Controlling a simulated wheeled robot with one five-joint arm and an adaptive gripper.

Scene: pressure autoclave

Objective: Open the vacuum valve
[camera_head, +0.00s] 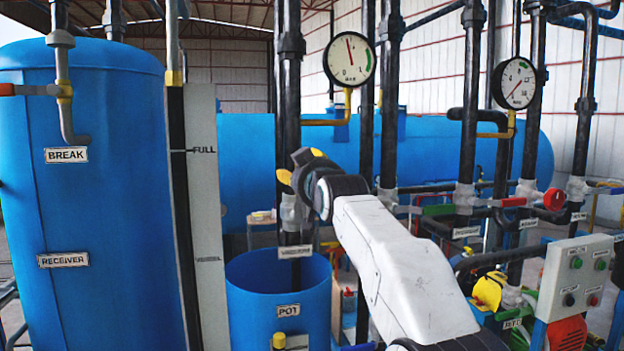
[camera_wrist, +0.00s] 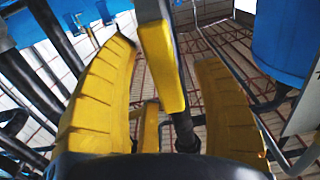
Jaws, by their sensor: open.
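The vacuum valve sits on the dark vertical pipe above the open blue pot. Its grey body (camera_head: 290,214) shows partly behind my gripper, above a small label that seems to read VACUUM (camera_head: 296,252). My gripper (camera_head: 300,168) is in front of that pipe at valve height, with yellow finger pads apart. In the wrist view my gripper (camera_wrist: 170,100) is open, and a yellow-sleeved bar (camera_wrist: 163,65), apparently the valve's lever, lies between the two pads with gaps on both sides. In the head view my gripper hides the lever.
The blue pot (camera_head: 247,307) stands below the valve, and the large blue receiver tank (camera_head: 100,200) is at the left. A pressure gauge (camera_head: 350,60) hangs just above my gripper. Pipes with red and green valve handles and a control box (camera_head: 580,275) crowd the right.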

